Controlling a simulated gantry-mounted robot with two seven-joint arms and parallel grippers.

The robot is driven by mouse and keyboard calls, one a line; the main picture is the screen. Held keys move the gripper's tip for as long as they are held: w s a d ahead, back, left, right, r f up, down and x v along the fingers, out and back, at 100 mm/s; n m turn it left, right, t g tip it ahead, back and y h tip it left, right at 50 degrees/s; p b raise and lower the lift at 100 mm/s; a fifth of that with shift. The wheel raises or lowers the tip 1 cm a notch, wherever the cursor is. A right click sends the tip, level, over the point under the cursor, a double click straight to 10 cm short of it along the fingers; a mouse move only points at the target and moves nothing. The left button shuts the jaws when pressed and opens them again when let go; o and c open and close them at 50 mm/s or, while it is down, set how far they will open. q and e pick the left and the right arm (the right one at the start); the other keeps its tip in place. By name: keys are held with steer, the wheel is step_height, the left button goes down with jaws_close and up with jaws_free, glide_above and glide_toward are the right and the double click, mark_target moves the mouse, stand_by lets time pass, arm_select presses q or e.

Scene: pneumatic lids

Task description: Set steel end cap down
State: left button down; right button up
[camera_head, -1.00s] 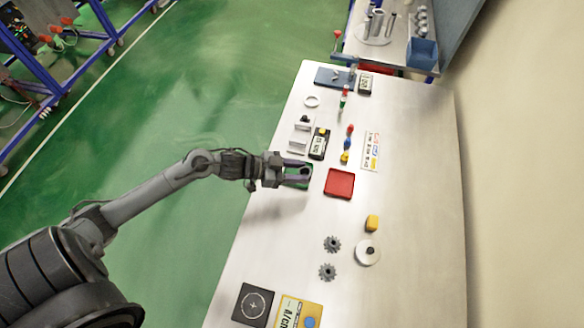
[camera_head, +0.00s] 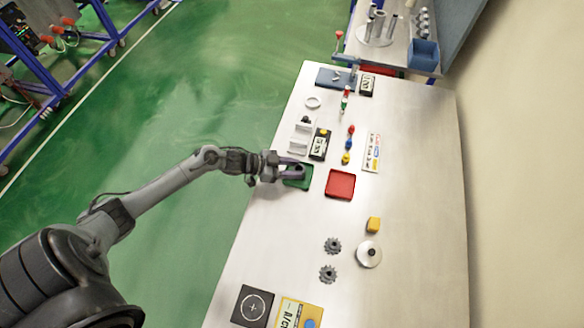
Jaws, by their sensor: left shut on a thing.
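My left gripper (camera_head: 297,171) reaches in from the left and is over the upper part of a small green tray (camera_head: 300,185) at the table's left edge. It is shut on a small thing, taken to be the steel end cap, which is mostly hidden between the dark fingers. I cannot tell whether that piece touches the tray. A red tray (camera_head: 340,184) lies just right of the green one and looks empty. My right gripper is not in view.
A black-and-yellow device (camera_head: 319,144) and white brackets (camera_head: 300,138) stand just behind the gripper. The table's (camera_head: 420,200) right side is clear.

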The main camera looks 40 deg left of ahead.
arm_select(q)
steer(key=c, duration=0.6)
jaws_free()
steer(key=shift+c, duration=0.2)
